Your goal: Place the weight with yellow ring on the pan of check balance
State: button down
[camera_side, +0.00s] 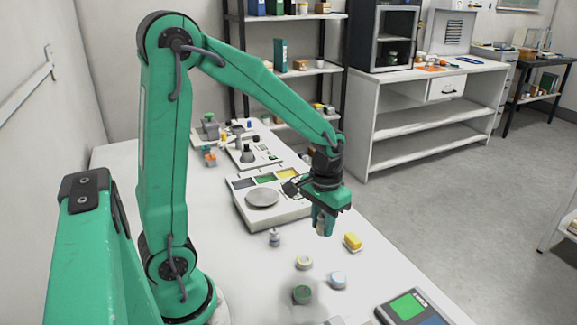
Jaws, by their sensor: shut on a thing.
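My gripper (322,226) points down above the white table, to the right of a pale balance with a round grey pan (263,198). It is shut on a small pale grey thing, mostly hidden between the fingers; I cannot tell whether it has a yellow ring. The pan looks empty. A second device (250,153) stands behind this balance; I cannot read which one is the check balance. A low round piece with a pale yellow ring (304,262) stands on the table nearer the camera, apart from my gripper.
A green-screened device (408,307) sits at the front right.

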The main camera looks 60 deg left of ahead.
jog(key=shift+w+a+r, duration=0.1)
jog(key=shift+a+r, duration=0.05)
jog(key=shift+a, duration=0.25)
jog(key=a+r, duration=0.2)
jog(key=a, duration=0.5)
jog(key=s+a+r, duration=0.1)
jog(key=a+r, duration=0.2)
jog(key=a, duration=0.5)
jog(key=shift+s+r+n, duration=0.2)
jog(key=shift+r+n, duration=0.15)
jog(key=shift+n, duration=0.05)
send_over(262, 195)
notch_tip(262, 195, down, 7)
jog(key=shift+d+f, duration=0.1)
jog(key=shift+f, duration=1.95)
jog(key=shift+f, duration=0.1)
jog(key=c, duration=1.2)
grip_release()
